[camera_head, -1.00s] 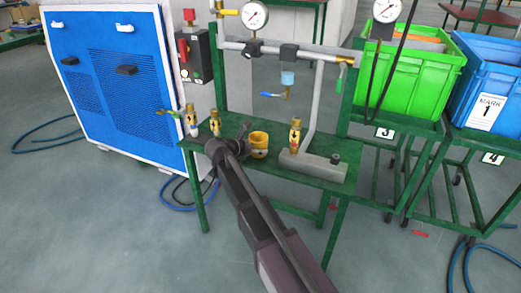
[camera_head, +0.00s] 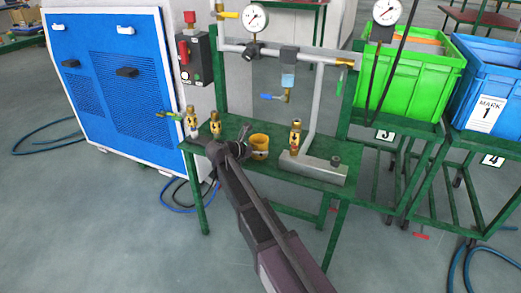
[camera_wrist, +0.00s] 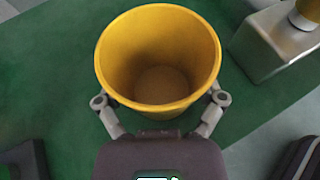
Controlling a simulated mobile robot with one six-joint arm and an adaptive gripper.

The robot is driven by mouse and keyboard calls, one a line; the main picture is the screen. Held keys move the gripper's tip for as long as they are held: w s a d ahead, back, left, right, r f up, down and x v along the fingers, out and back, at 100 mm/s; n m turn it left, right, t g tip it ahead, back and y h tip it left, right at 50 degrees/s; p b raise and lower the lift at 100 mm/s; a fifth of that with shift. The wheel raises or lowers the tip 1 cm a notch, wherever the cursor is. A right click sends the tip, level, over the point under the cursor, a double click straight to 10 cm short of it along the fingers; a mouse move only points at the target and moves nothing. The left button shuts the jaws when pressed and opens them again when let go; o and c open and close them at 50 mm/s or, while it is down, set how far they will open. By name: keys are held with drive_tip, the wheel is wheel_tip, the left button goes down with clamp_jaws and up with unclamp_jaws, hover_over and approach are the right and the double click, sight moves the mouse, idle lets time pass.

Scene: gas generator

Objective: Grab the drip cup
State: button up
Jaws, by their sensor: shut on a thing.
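The drip cup (camera_head: 259,141) is a yellow open-topped cup on the green table (camera_head: 220,133), left of the grey metal block. In the wrist view the cup (camera_wrist: 158,110) is upright and looks empty inside. I cannot tell whether the cup's base touches the table.
Brass valves (camera_head: 215,124) stand on the table left of the cup. A grey block (camera_head: 313,167) with a brass fitting (camera_head: 295,138) is close on its right. Above is a pipe frame with a gauge (camera_head: 255,17) and a hanging blue-handled valve (camera_head: 273,97). A blue cabinet (camera_head: 110,80) stands left.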

sight(266, 140)
wheel_tip(266, 140, up, 3)
drive_tip(key=p, duration=0.3)
drive_tip(key=shift+r, duration=0.2)
drive_tip(key=shift+s+r+p, duration=0.25)
drive_tip(key=shift+r+p, duration=0.05)
drive_tip(key=shift+p, duration=0.2)
drive_tip(key=s+a, duration=0.3)
drive_tip(key=s, duration=0.4)
drive_tip(key=s+a+r+p, duration=0.1)
drive_tip(key=s+a, duration=0.2)
drive_tip(key=s, duration=0.4)
drive_tip(key=shift+s, duration=0.15)
